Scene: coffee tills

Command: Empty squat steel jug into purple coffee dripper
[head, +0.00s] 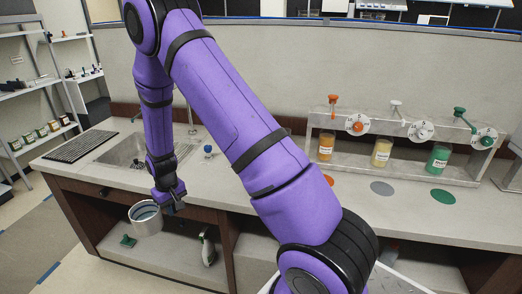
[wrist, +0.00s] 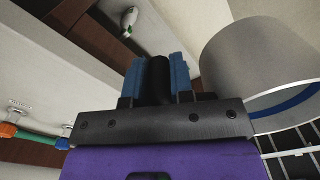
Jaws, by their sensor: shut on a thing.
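The squat steel jug (head: 148,226) hangs in front of the counter, below its top edge, roughly upright with its mouth up. A blue band or content shows inside its mouth; I cannot tell which. In the wrist view the jug (wrist: 258,62) is large at the right. My gripper (head: 170,199) is beside the jug. In the wrist view its blue fingertips (wrist: 157,76) are shut on a black handle piece of the jug. I cannot make out a purple coffee dripper in either view; my purple arm hides part of the counter.
A sink (head: 135,152) and a drain mat (head: 80,146) are in the counter at left. A dispenser rack (head: 392,118) with orange, yellow and green jars stands at right, with coloured discs in front.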

